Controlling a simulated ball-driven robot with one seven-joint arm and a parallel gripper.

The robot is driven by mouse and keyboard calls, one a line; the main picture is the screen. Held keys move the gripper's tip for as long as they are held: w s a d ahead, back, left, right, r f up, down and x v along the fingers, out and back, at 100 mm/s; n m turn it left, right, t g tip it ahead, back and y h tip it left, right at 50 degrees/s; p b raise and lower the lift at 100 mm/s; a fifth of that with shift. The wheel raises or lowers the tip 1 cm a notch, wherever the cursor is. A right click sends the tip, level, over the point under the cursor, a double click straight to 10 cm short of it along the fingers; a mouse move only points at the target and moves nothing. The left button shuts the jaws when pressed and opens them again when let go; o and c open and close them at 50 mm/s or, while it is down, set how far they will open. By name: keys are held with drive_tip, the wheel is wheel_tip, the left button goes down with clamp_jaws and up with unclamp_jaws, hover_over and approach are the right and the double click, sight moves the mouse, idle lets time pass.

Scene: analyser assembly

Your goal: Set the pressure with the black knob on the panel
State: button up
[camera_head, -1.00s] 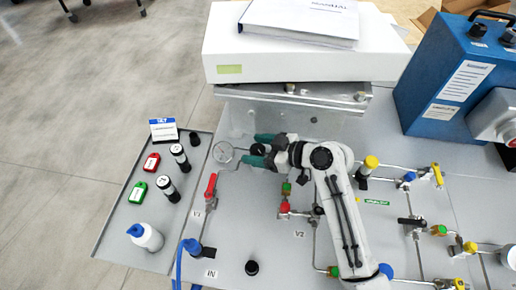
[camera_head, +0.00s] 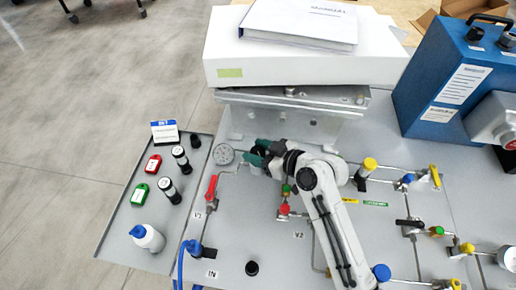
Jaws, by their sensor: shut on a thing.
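The black knob (camera_head: 258,152) is on the grey panel (camera_head: 232,225), just right of the round pressure gauge (camera_head: 224,154). My gripper (camera_head: 257,153) has green fingertips and is shut on the knob, one finger on each side. The fingers and wrist hide most of the knob. The gauge's face is in view, but its reading is too small to make out.
A red-handled valve (camera_head: 211,188) stands left of my arm, and a smaller red valve (camera_head: 284,209) is close beside it. A side tray (camera_head: 118,232) holds vials, tags and a bottle. A white box (camera_head: 300,60) with a binder is behind. A blue case (camera_head: 450,75) stands at the right.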

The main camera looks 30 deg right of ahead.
drive_tip(key=shift+m+h, duration=0.5)
drive_tip(key=o, duration=1)
drive_tip(key=shift+c, duration=0.2)
drive_tip(key=b+v, duration=0.1)
drive_tip(key=v, duration=0.9)
drive_tip(key=shift+s+d, duration=0.15)
drive_tip(key=shift+s, duration=0.3)
drive_tip(key=shift+f, duration=0.1)
